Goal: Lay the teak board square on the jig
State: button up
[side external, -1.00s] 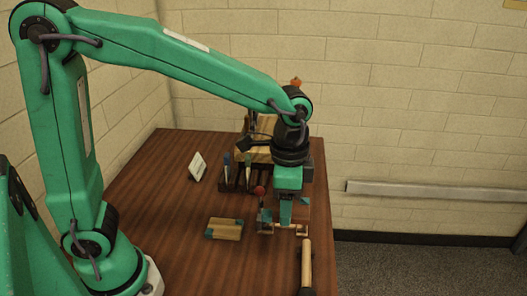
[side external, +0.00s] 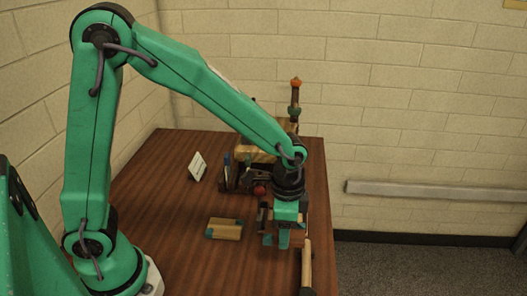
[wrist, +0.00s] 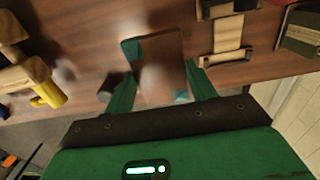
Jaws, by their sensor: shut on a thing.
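My gripper (wrist: 160,88) is shut on the teak board (wrist: 172,48), a brown board with teal patches at two opposite corners. The board looks slightly skewed between the green fingers in the wrist view. In the side view my gripper (side external: 284,240) is low over the table's right part and hides most of the board. A pale wooden piece with a crossbar at each end (wrist: 228,36) lies to the right of the board in the wrist view. It may be the jig, but I cannot tell for sure. Whether the board touches anything below is hidden.
A pale block with teal corners (side external: 225,228) lies left of my gripper. A pale wooden roller (side external: 307,262) lies near the right edge. A tool rack (side external: 228,178) and white card (side external: 197,166) stand behind. A yellow item (wrist: 48,94) shows in the wrist view.

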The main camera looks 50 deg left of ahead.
jog(key=w+a+f, duration=0.1)
jog(key=w+a, duration=0.1)
jog(key=w+a+f, duration=0.3)
jog(key=shift+w+a, duration=0.3)
jog(key=shift+f, duration=0.1)
jog(key=shift+w+a+f, duration=0.15)
jog(key=shift+w+a, duration=0.05)
jog(key=shift+w, duration=0.05)
jog(key=shift+w+a+f, duration=0.8)
jog(key=shift+w+a, duration=0.05)
jog(key=shift+a, duration=0.05)
jog(key=shift+w+a+f, duration=0.3)
jog(key=shift+f, duration=0.1)
jog(key=shift+c, duration=0.8)
jog(key=shift+f, duration=0.15)
jog(key=o, duration=1.1)
jog(key=shift+o, duration=0.2)
